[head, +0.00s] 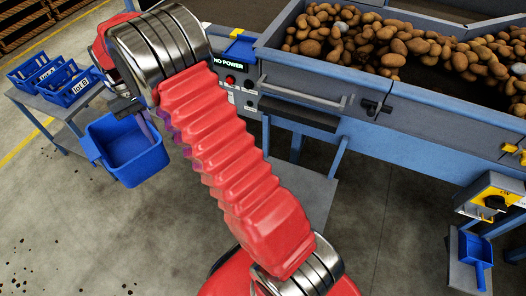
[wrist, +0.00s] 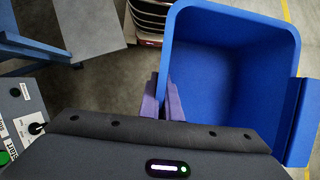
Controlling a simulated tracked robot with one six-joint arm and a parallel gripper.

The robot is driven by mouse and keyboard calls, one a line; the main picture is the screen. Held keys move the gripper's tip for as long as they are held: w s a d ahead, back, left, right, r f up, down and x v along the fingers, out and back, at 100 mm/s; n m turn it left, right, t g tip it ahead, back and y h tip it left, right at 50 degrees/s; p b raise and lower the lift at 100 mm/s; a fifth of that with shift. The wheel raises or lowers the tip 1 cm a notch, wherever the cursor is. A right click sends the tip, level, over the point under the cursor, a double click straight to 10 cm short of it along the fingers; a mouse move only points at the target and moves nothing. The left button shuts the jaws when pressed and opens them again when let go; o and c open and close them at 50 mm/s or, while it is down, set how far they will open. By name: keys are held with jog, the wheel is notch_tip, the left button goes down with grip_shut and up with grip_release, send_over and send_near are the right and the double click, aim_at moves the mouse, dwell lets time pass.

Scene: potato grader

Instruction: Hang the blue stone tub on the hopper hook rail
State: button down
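The blue stone tub (head: 128,150) hangs in the air left of my arm in the head view, its open top up and somewhat tilted. A blue bracket sticks out on its far side from my gripper. In the wrist view the tub (wrist: 238,65) fills the right half and looks empty. My gripper's purple fingers (wrist: 165,98) are closed on its near wall, one inside and one outside. In the head view my gripper (head: 147,125) is mostly hidden behind my arm. The hopper (head: 420,95) holds potatoes; a grey bar (head: 300,95) runs along its side, but I cannot tell if it is the hook rail.
A control panel (head: 232,80) reading NO POWER stands left of the hopper. Blue lot bins (head: 68,88) sit on a grey table at left. A yellow switch box (head: 492,197) and a blue scoop (head: 475,250) are at right. Open floor lies at lower left.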

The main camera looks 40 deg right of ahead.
jog(key=s+d+r+m+t+y, duration=0.3)
jog(key=s+d+m+t+y, duration=0.1)
jog(key=s+d+m, duration=1)
jog(key=s+d+f+m+t+h, duration=0.1)
jog(key=s+d+m+t, duration=0.1)
jog(key=s+m, duration=0.5)
jog(key=s+d+f+m+t+h, duration=0.1)
jog(key=s+d+m+t, duration=0.1)
jog(key=s+m, duration=0.5)
jog(key=m, duration=0.3)
jog(key=shift+d+t+h, duration=0.2)
jog(key=shift+t+h, duration=0.2)
jog(key=shift+d, duration=0.15)
